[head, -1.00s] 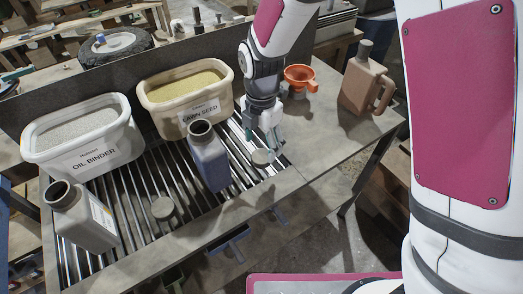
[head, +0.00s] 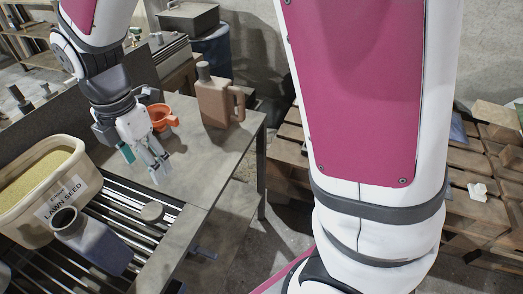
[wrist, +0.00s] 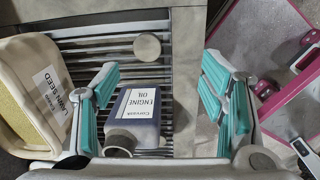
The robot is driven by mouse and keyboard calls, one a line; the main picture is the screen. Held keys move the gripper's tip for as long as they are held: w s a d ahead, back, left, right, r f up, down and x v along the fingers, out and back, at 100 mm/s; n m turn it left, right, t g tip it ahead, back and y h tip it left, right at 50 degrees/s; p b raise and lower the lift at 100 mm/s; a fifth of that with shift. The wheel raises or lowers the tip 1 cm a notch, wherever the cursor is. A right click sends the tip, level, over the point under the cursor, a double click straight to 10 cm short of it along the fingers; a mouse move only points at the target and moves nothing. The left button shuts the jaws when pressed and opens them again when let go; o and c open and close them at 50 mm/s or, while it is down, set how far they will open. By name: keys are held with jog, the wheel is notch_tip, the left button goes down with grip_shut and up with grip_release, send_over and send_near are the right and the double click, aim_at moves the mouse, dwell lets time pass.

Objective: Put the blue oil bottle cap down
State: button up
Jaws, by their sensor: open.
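The blue oil bottle (head: 92,242) stands uncapped on the slatted rack, its dark mouth open. It also shows in the wrist view with its "Engine Oil" label (wrist: 138,115). A round grey-beige cap (head: 152,212) lies on the slats near their right end, apart from the bottle. In the wrist view the cap (wrist: 147,46) lies beyond the bottle, clear of both fingers. My gripper (head: 150,167) is open and empty, above and behind the cap in the head view. Its teal finger pads are wide apart in the wrist view (wrist: 160,70).
A lawn seed tub (head: 60,190) stands left of the bottle. An orange funnel (head: 163,117) and a brown canister (head: 215,100) stand on the bench's back right. Bare bench top (head: 205,165) is free right of the slats. Pallets (head: 480,190) lie beyond.

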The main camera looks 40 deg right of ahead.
jog(key=s+d+r+m+t, duration=0.1)
jog(key=s+d+r+m, duration=0.4)
jog(key=s+d+m, duration=0.3)
jog(key=s+d+r+m+t, duration=0.2)
jog(key=s+d+r+m, duration=0.3)
jog(key=s+m, duration=0.8)
jog(key=d+m, duration=0.3)
jog(key=shift+r, duration=0.15)
jog(key=shift+d, duration=0.1)
